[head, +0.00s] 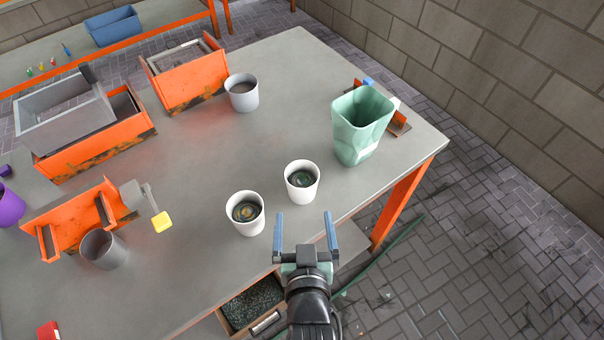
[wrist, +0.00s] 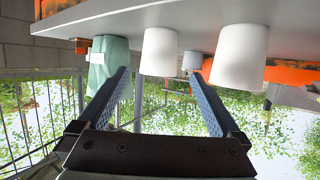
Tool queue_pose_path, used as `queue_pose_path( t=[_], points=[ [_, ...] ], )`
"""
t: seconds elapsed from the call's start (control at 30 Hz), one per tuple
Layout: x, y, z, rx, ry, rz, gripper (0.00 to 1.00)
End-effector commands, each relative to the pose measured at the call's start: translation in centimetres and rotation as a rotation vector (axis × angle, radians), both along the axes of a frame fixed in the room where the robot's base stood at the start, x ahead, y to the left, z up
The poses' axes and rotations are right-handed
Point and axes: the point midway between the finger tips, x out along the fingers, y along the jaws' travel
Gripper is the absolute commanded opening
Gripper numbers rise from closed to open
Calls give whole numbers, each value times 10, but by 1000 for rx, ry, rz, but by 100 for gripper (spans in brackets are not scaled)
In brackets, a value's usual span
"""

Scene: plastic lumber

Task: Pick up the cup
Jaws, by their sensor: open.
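Two white cups stand upright near the table's front edge in the head view: a left one (head: 236,225) and a right one (head: 301,194), each with something dark inside. My gripper (head: 303,226) is open and empty, just in front of the right white cup and apart from it. In the wrist view, which is upside down, the right white cup (wrist: 158,50) shows between and beyond the open fingers (wrist: 160,80). The left white cup (wrist: 238,55) is off to the right there. A grey cup (head: 243,98) stands farther back; a darker grey cup (head: 102,250) is at the left.
A green faceted bin (head: 358,130) stands right of the white cups; it also shows in the wrist view (wrist: 112,58). Orange boxes (head: 190,85) and an orange part (head: 75,220) fill the table's (head: 190,180) left and back. The table between them and the cups is clear.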

Motion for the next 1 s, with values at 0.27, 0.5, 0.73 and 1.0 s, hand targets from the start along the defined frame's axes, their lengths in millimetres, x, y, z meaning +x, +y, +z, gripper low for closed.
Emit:
queue_pose_path(
  t=[0.27, 0.5, 0.73, 1.0],
  points=[
    [45, 2, -15, 1, -5, 0, 100],
    [67, 3, -24, 0, -4, 0, 100],
    [82, 4, -33, 0, -3, 0, 100],
    [111, 4, -47, 0, -5, 0, 100]
  ],
)
